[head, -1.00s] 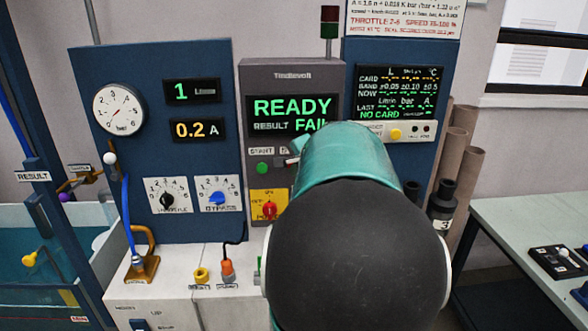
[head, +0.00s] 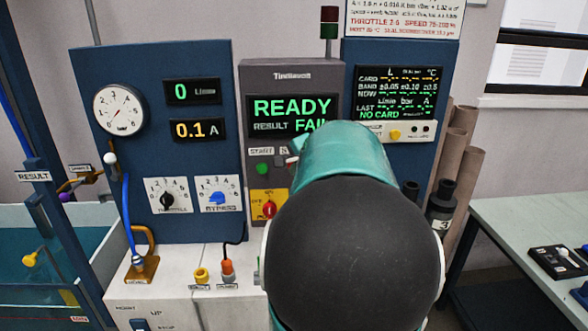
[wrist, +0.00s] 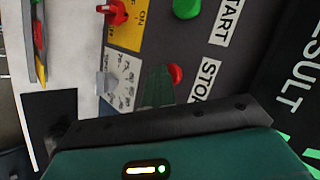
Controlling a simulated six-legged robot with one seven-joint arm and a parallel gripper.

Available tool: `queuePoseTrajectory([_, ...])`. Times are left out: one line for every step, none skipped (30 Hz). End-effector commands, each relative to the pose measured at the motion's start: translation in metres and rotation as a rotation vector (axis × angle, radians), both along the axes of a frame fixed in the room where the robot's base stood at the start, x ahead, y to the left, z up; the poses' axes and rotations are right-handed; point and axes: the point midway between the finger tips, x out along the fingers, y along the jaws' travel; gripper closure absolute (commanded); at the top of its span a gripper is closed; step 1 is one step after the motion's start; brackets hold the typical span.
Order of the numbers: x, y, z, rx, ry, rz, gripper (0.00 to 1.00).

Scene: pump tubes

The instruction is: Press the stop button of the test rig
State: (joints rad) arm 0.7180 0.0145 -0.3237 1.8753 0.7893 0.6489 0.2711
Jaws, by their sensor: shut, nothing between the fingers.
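The test rig (head: 290,75) has a screen (head: 293,115) reading READY and RESULT FAIL. In the wrist view the red stop button (wrist: 175,74) sits beside its STOP label (wrist: 207,80), which is partly covered by my wrist. My gripper (wrist: 160,84) shows there as a dark green striped finger part close beside the button; I cannot tell whether it touches. The jaws are shut and empty. In the head view my arm hides the stop button and most of the gripper. The green start button (head: 262,168) is left of my arm; it also shows in the wrist view (wrist: 187,8).
A red rotary switch (head: 269,209) on a yellow plate is below the start button. A grey toggle (wrist: 106,82) is near it in the wrist view. The flow display (head: 192,91) reads 0, the current display (head: 197,130) 0.1 A. A table (head: 530,225) stands right.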

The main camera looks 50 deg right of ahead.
Motion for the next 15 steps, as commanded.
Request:
queuePoseTrajectory([0.002, -0.003, 0.001, -0.009, -0.004, -0.007, 1.00])
queuePoseTrajectory([0.001, -0.002, 0.001, -0.009, -0.004, -0.007, 1.00])
queuePoseTrajectory([0.000, 0.000, 0.002, -0.009, -0.004, -0.007, 1.00])
queuePoseTrajectory([-0.002, 0.001, 0.002, -0.008, -0.004, -0.007, 1.00])
queuePoseTrajectory([-0.003, 0.003, 0.002, -0.008, -0.004, -0.007, 1.00])
queuePoseTrajectory([-0.006, 0.006, 0.002, -0.008, -0.004, -0.007, 1.00])
queuePoseTrajectory([-0.008, 0.009, 0.002, -0.008, -0.004, -0.007, 1.00])
queuePoseTrajectory([-0.010, 0.011, 0.002, -0.007, -0.004, -0.007, 1.00])
queuePoseTrajectory([-0.013, 0.014, 0.002, -0.007, -0.004, -0.007, 1.00])
queuePoseTrajectory([-0.015, 0.017, 0.002, -0.007, -0.004, -0.007, 1.00])
queuePoseTrajectory([-0.017, 0.019, 0.002, -0.007, -0.004, -0.007, 1.00])
queuePoseTrajectory([-0.020, 0.021, 0.001, -0.006, -0.004, -0.006, 1.00])
queuePoseTrajectory([-0.021, 0.023, 0.001, -0.007, -0.003, -0.005, 1.00])
queuePoseTrajectory([-0.023, 0.025, 0.001, -0.006, -0.002, -0.006, 1.00])
queuePoseTrajectory([-0.026, 0.028, 0.001, -0.006, -0.002, -0.006, 1.00])
